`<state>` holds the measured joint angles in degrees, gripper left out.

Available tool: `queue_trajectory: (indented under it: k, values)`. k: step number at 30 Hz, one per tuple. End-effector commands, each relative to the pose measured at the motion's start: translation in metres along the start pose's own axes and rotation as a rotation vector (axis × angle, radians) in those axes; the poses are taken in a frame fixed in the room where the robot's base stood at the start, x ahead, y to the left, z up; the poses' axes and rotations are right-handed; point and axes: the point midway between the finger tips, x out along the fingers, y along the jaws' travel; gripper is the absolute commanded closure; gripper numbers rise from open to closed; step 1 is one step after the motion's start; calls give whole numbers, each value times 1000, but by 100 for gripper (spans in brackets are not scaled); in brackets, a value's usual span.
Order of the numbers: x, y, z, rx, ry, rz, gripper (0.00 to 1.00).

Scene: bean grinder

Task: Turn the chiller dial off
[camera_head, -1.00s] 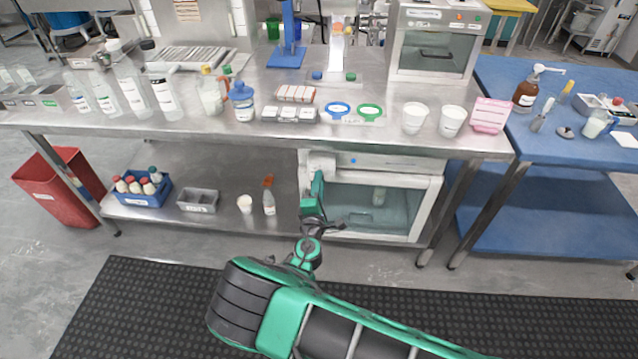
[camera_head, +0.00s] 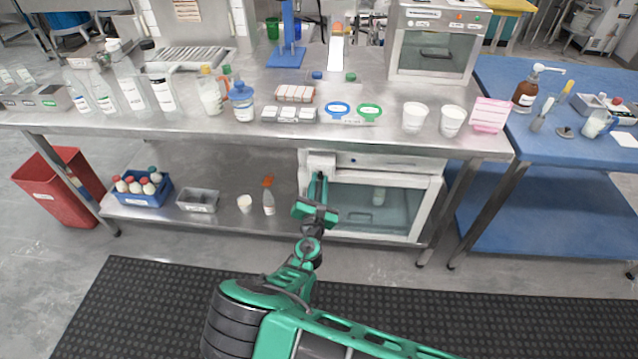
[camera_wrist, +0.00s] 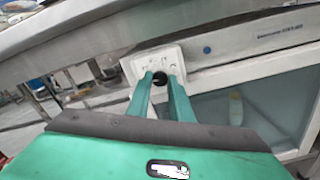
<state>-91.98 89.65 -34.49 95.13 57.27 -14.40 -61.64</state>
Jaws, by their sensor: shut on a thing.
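The chiller (camera_head: 385,200) is a white box with a glass front under the steel table. Its control panel is at the upper left of its front; in the wrist view this is a white plate (camera_wrist: 140,62) with small markings. The dial (camera_wrist: 160,79) is a small dark round knob low on that plate. My gripper (camera_wrist: 160,82) has its two green fingers on either side of the dial, shut on it. In the head view my gripper (camera_head: 318,180) reaches up to the chiller's left front, and it hides the dial there.
A blue button or light (camera_wrist: 206,50) sits right of the panel on the chiller's top strip. The steel table (camera_head: 390,143) overhangs the chiller. A spray bottle (camera_head: 268,197) and a white cup (camera_head: 244,203) stand on the lower shelf to the left.

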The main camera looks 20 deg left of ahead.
Motion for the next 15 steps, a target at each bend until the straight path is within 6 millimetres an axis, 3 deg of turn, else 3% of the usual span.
queue_trajectory:
  k: [1,15]
  values:
    - [-3,2,-7,-29,14,4,100]
    - [-3,0,-8,-203,15,3,100]
